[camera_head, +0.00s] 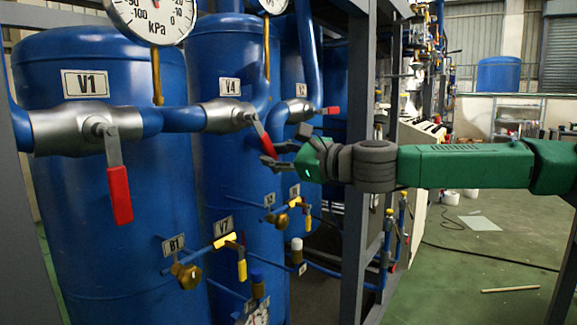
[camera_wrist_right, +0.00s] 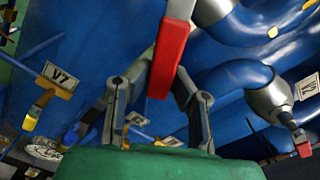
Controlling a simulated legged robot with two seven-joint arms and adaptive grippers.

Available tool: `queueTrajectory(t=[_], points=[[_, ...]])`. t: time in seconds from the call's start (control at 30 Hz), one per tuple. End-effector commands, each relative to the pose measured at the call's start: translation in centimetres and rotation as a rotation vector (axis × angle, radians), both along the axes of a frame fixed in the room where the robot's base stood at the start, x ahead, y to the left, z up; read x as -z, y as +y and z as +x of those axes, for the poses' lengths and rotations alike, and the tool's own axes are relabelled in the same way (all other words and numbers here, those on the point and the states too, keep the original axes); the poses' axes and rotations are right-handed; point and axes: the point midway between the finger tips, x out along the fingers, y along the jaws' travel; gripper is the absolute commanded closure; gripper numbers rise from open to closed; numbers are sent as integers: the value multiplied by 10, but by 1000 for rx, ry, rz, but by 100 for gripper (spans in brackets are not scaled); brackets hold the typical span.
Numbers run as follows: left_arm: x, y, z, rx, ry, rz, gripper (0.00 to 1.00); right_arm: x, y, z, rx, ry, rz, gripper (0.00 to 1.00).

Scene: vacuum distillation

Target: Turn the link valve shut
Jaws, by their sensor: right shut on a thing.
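The valve labelled V4 (camera_head: 229,115) has a silver body on the blue pipe between two tanks. Its red lever handle (camera_head: 263,138) slants down and to the right. My right gripper (camera_head: 269,154) reaches in from the right and is shut on this handle. In the right wrist view the red handle (camera_wrist_right: 168,58) lies between the two fingers of the right gripper (camera_wrist_right: 162,85). No label names the link valve, so I cannot tell by text which one it is. My left gripper is not in view.
Valve V1 (camera_head: 88,128) has a red handle (camera_head: 119,195) hanging down at the left. Another red-handled valve (camera_head: 301,112) is just behind V4. A grey frame post (camera_head: 357,230) stands close beside my arm.

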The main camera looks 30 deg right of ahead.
Motion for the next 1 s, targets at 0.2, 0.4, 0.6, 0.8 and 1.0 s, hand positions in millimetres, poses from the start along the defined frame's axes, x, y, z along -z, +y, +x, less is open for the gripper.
queueTrajectory(t=[0.2,0.4,0.6,0.8,1.0], points=[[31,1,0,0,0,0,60,-2,19,-9,-15,50,182,100],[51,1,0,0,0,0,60,0,27,-13,-11,111,336,100],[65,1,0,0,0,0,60,-1,31,-16,-7,155,454,100],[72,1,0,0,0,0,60,-2,33,-18,-5,183,526,100],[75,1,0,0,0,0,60,-3,33,-19,-4,195,559,100]])
